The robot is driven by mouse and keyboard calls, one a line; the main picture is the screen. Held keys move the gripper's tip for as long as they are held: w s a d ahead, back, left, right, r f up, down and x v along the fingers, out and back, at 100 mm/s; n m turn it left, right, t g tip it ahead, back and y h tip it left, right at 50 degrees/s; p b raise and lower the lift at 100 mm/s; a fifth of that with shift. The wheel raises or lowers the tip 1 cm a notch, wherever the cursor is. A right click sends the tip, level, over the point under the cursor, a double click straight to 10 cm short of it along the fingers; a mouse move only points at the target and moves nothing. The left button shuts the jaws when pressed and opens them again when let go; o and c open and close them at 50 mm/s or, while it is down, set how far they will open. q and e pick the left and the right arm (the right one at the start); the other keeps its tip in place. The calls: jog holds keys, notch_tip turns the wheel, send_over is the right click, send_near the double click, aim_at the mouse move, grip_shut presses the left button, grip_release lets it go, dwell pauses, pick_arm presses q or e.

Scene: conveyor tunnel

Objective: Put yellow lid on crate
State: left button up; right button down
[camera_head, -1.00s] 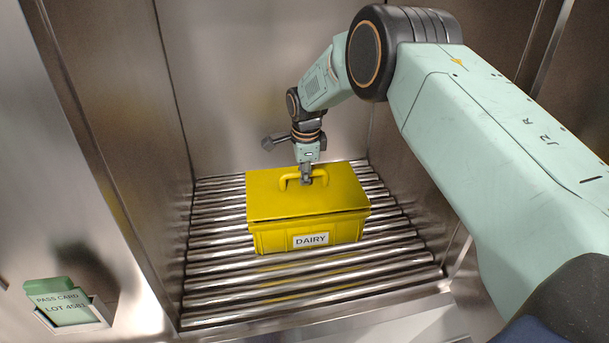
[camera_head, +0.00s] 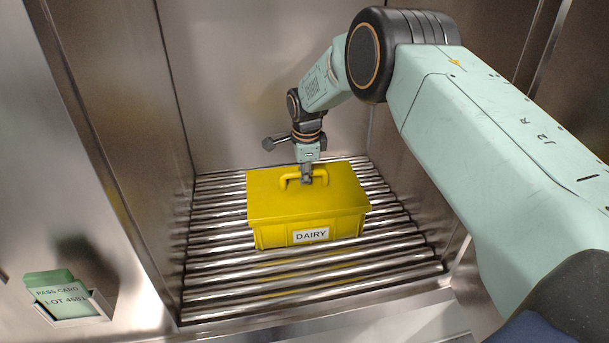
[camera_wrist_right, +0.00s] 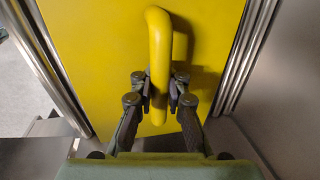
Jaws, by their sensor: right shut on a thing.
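The yellow crate (camera_head: 270,237) with a white DAIRY label stands on the metal rollers in the tunnel. The yellow lid (camera_head: 265,204) lies over the crate's top, its front edge along the crate's rim, with no clear gap showing. My right gripper (camera_head: 307,181) is shut on the lid's handle (camera_head: 289,180). In the right wrist view the fingers (camera_wrist_right: 159,90) close on both sides of the handle (camera_wrist_right: 157,40), above the flat lid (camera_wrist_right: 95,60). The crate's inside is hidden by the lid. My left gripper does not show.
The roller conveyor (camera_head: 300,285) has bare rollers in front of the crate and to both sides. Metal walls (camera_head: 260,80) close the tunnel at the back and sides. A green pass card (camera_head: 60,297) sits in a holder at the lower left.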

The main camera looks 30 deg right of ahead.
jog(key=c, duration=1.7)
grip_release()
jog(key=shift+f, duration=0.1)
jog(key=o, duration=0.4)
jog(key=shift+w, duration=0.1)
jog(key=shift+o, duration=0.2)
